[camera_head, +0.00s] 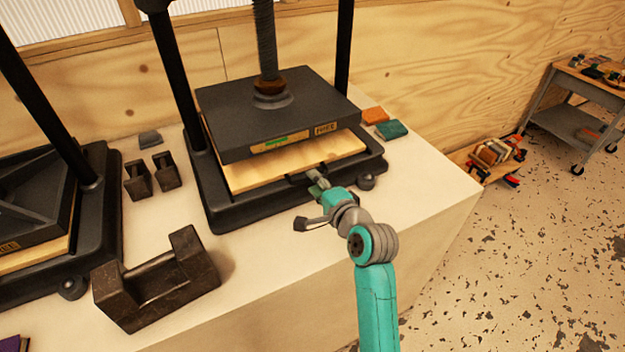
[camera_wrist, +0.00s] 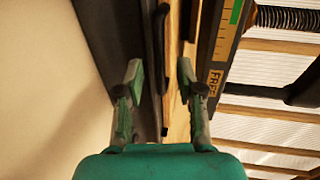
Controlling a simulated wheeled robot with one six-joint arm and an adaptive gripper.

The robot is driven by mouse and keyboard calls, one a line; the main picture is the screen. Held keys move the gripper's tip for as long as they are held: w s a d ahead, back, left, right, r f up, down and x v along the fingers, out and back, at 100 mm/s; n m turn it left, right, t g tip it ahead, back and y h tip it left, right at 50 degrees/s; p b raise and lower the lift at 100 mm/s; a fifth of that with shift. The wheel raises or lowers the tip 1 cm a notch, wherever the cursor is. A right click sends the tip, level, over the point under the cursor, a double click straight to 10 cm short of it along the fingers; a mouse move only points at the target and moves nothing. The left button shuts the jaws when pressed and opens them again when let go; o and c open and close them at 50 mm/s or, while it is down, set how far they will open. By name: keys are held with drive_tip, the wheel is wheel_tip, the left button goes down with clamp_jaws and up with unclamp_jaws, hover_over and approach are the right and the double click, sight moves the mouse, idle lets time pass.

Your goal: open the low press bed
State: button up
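The middle press has a black base (camera_head: 232,214), a pale wooden bed (camera_head: 268,170) and a raised dark platen (camera_head: 275,112). The bed's front edge shows in the wrist view (camera_wrist: 179,105), with a dark handle bar (camera_wrist: 162,45) along it. My gripper (camera_head: 315,178) is at the front of this bed. In the wrist view my gripper (camera_wrist: 160,75) is open, its fingers apart on either side of the bar's line. Contact with the bar cannot be told.
A second press (camera_head: 35,222) stands at left. A dark iron block with a bar (camera_head: 158,280) lies on the pale bench (camera_head: 275,268), left of my arm. Small dark weights (camera_head: 150,172) and orange and green blocks (camera_head: 385,123) flank the middle press. A cart (camera_head: 580,100) stands far right.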

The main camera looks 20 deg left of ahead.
drive_tip(key=shift+x, duration=1.1)
clamp_jaws()
drive_tip(key=shift+s+d, duration=0.1)
drive_tip(key=shift+d, duration=0.05)
